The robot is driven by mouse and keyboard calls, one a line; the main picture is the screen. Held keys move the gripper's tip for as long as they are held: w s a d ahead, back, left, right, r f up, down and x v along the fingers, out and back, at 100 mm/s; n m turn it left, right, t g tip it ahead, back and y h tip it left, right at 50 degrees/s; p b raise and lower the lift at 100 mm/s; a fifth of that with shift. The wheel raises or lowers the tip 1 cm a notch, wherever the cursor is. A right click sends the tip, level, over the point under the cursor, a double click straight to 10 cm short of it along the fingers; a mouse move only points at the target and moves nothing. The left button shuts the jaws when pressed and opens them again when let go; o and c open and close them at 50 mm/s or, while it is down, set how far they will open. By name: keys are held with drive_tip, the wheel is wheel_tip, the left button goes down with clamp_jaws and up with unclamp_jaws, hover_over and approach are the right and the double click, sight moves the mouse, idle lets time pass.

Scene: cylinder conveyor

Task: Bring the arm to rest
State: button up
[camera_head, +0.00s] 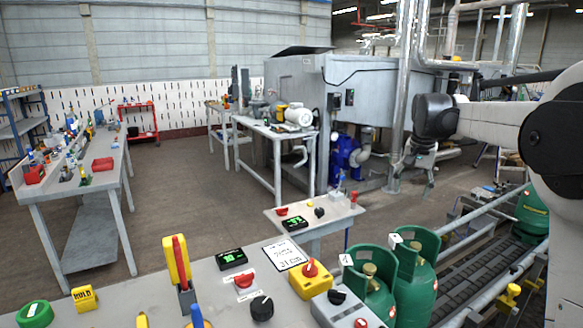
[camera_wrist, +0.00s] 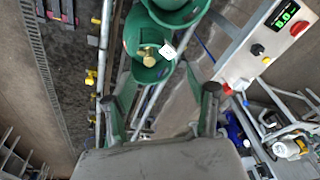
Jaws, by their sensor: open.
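My gripper (camera_head: 423,172) hangs at the right of the head view, at the end of my white and black arm, above the conveyor side. In the wrist view its two fingers (camera_wrist: 160,112) stand apart with nothing between them. Green gas cylinders with brass valves stand below it. In the head view one cylinder (camera_head: 371,289) and another (camera_head: 417,270) stand side by side at the lower right. In the wrist view a green cylinder (camera_wrist: 140,62) shows just beyond the fingers, apart from them as far as I can tell.
A conveyor (camera_head: 470,275) runs along the right, with another green cylinder (camera_head: 533,212) farther along. A control panel (camera_head: 215,292) with knobs and levers fills the lower left. A small control table (camera_head: 335,212) stands mid-view. Workbenches stand behind; the floor (camera_head: 180,200) between them is clear.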

drive_tip(key=s+a+r+n+t, duration=0.15)
drive_tip(key=s+a, duration=0.35)
drive_tip(key=s, duration=0.6)
drive_tip(key=s+a+r+n+t, duration=0.15)
drive_tip(key=s+a, duration=0.35)
drive_tip(key=s, duration=0.5)
drive_tip(key=s+a+f+n+t, duration=0.1)
drive_tip(key=s+a+f, duration=0.1)
drive_tip(key=s+f, duration=0.3)
drive_tip(key=s+a+f+n, duration=0.2)
drive_tip(key=s+f, duration=0.4)
drive_tip(key=s, duration=0.8)
drive_tip(key=shift+s+a+f+t, duration=0.15)
drive_tip(key=shift+s+t, duration=0.15)
drive_tip(key=shift+t, duration=0.1)
